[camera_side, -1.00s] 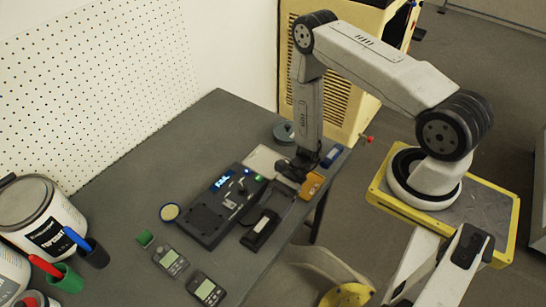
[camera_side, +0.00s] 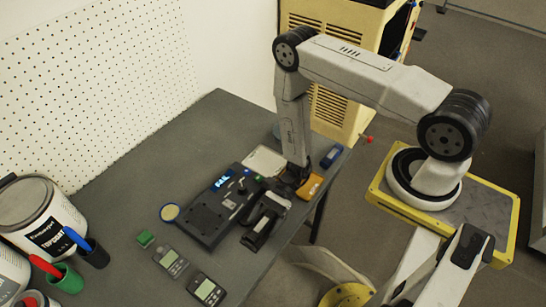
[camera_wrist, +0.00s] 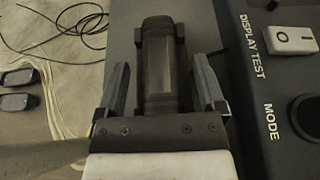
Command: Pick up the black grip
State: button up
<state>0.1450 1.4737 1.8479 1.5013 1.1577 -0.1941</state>
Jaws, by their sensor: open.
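The black grip (camera_wrist: 158,75) lies lengthwise between the two fingers of my gripper (camera_wrist: 161,70) in the wrist view. The fingers are open, one on each side, with visible gaps to the grip. In the side view, the grip (camera_side: 258,231) lies along the front side of the black console, near the table edge. My gripper (camera_side: 272,207) reaches over its far end there and hides part of it. Whether the fingers touch anything below cannot be told.
The black console (camera_side: 213,215) sits close beside the grip; its panel (camera_wrist: 280,90) shows at right in the wrist view. An orange device (camera_side: 311,186) and a blue item (camera_side: 331,156) lie behind the gripper. Two grey meters (camera_side: 206,290) lie nearer the camera.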

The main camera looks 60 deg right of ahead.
grip_shut()
dwell(0.3)
jog(key=shift+r, duration=0.15)
jog(key=shift+r, duration=0.95)
jog(key=s+d+r, duration=0.4)
jog(key=s+r, duration=0.7)
jog(key=s, duration=0.2)
jog(key=shift+s, duration=0.2)
jog(key=shift+d, duration=0.1)
